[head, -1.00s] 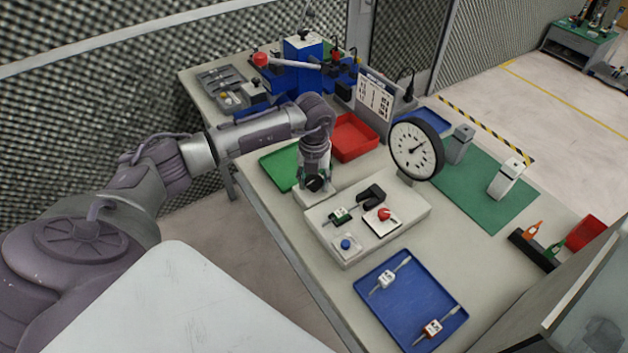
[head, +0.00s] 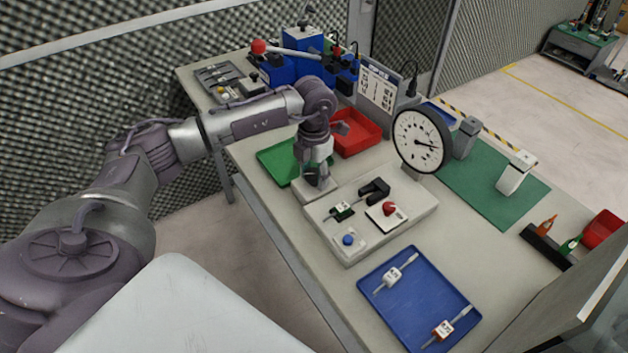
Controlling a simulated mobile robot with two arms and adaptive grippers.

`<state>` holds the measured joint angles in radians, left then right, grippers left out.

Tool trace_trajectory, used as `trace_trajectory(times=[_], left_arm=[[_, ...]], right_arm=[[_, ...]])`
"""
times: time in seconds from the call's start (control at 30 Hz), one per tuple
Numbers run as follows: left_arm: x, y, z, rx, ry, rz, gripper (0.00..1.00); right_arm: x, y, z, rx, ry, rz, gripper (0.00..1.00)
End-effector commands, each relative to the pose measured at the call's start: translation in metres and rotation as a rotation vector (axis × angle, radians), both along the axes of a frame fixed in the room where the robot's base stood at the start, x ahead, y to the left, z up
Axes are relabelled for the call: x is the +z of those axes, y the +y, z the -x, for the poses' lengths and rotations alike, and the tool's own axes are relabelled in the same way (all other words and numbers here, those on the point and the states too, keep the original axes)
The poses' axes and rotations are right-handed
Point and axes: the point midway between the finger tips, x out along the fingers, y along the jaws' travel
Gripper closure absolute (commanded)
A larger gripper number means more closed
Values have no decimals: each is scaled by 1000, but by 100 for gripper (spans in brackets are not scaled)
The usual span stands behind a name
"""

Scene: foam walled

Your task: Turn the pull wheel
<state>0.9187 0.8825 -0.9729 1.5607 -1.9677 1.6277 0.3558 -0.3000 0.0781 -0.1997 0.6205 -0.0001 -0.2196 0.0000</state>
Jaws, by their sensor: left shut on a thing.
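My left gripper (head: 316,178) reaches down from the left. It is shut at the back left end of a grey-white test fixture (head: 405,232) on the bench. The pull wheel cannot be made out clearly; the gripper hides what it holds there, so I take that to be the wheel. A large round dial gauge (head: 410,155) stands behind the fixture, its needle pointing right. A red knob (head: 389,208), a blue button (head: 348,240) and a green part (head: 341,211) are on the fixture's top. My right gripper is out of view.
A blue tray (head: 400,318) with two tagged parts lies in front of the fixture. A green tray (head: 268,158) and a red bin (head: 365,142) stand behind my gripper. A green mat (head: 480,190) lies to the right. Blue machinery (head: 300,65) fills the back.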

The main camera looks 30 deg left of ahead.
Motion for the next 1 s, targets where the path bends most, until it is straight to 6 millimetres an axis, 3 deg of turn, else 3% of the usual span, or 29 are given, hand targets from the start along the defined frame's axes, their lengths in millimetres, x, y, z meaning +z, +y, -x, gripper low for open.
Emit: trace_trajectory(times=[0.1,0.5,1.0], left_arm=[[-3,1,-1,-111,-4,-1,87],[-2,0,-1,-454,-4,-1,87],[0,0,-1,-655,-4,0,87]], right_arm=[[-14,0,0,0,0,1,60],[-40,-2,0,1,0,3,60],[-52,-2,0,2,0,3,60]])
